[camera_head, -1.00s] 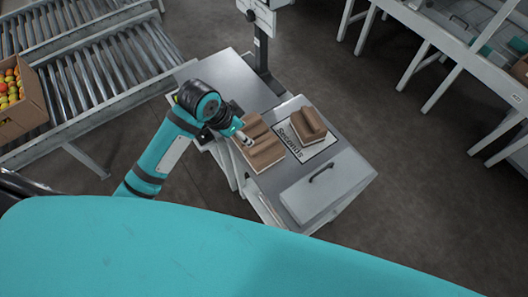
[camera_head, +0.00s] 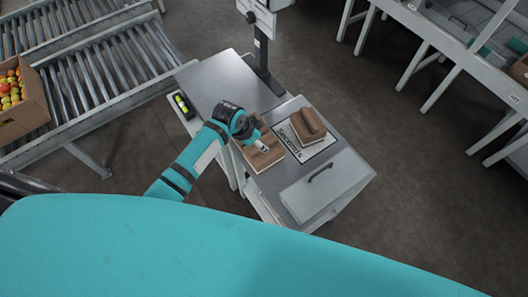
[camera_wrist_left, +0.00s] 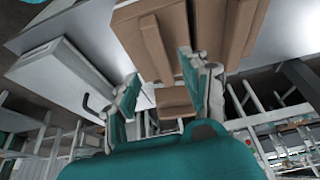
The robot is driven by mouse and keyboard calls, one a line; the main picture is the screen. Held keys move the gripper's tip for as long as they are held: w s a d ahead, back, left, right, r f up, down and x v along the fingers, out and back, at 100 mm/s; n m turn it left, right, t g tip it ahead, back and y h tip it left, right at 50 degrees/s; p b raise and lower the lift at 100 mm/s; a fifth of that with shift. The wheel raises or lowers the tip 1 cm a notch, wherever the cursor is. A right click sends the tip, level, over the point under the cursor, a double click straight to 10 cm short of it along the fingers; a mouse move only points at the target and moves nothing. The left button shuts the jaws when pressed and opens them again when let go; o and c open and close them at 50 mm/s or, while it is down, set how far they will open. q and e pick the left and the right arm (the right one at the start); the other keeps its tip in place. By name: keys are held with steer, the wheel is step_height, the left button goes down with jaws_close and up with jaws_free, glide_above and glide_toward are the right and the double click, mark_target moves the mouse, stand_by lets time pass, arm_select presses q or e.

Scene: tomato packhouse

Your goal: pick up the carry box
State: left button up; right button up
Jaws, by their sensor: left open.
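A brown box (camera_head: 270,158) with a raised ridge lies on the metal table. A second brown box (camera_head: 308,120) sits on the sheet marked "Seconds". A pale grey box (camera_head: 325,192) with a dark handle is at the table's near right. I cannot tell for certain which is the carry box. My left gripper (camera_head: 262,145) is open, over the nearer brown box and hiding part of it. In the left wrist view, brown box surfaces (camera_wrist_left: 150,48) show beyond the open fingers (camera_wrist_left: 160,88); contact cannot be told. My right gripper is not in view.
A post (camera_head: 262,55) stands at the table's back edge. A dark holder with yellow-green items (camera_head: 182,105) is at the table's left side. Roller conveyors (camera_head: 95,70) are at left, with a carton of tomatoes (camera_head: 32,108). White racks (camera_head: 450,60) stand at right; floor is clear between.

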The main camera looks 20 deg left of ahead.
mark_target(260, 162)
arm_select(q)
steer(key=shift+x, duration=2.3)
steer(key=shift+w+a, duration=0.1)
jaws_close()
